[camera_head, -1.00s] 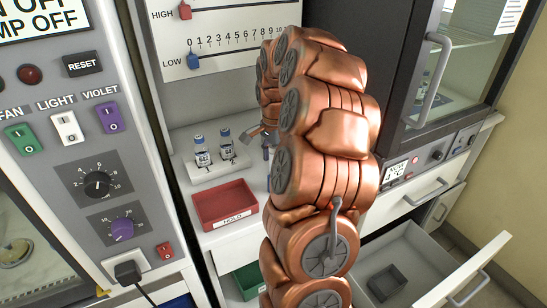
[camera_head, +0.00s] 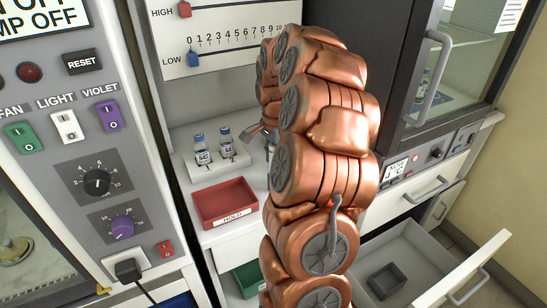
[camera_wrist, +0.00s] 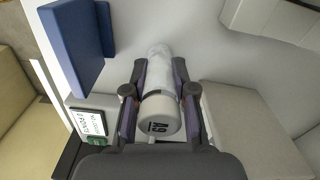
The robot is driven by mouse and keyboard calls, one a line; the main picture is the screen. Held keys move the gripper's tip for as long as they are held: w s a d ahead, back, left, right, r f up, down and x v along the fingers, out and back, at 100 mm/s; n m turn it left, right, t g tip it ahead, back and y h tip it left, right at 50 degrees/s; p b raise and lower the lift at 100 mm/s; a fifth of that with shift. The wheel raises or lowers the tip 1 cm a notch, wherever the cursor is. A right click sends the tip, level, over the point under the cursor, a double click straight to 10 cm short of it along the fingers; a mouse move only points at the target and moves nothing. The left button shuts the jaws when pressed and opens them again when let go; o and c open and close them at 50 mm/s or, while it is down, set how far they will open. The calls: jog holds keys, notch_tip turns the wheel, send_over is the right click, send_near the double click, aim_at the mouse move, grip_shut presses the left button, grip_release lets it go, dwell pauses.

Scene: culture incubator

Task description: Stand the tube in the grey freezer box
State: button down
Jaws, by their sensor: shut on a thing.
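In the wrist view my gripper (camera_wrist: 160,88) is shut on a tube (camera_wrist: 158,68) with a pale body and a white cap (camera_wrist: 160,118) marked with dark characters. In the head view my own arm hides the tube and most of the gripper. The grey freezer box (camera_head: 387,281) sits in the open drawer at the lower right of the head view, well apart from my gripper.
Two capped vials (camera_head: 203,151) (camera_head: 227,144) stand in a white rack (camera_head: 208,173). A red HOLD tray (camera_head: 225,202) is in front of it. The open drawer's front (camera_head: 468,275) juts out at right. A closed glass-door cabinet (camera_head: 430,75) stands above. A green bin (camera_head: 249,279) is low down.

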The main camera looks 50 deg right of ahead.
jog(key=shift+r, duration=0.1)
notch_tip(320, 180, up, 9)
jog(key=shift+f+b, duration=0.1)
jog(key=shift+b, duration=0.6)
jog(key=shift+r, duration=0.45)
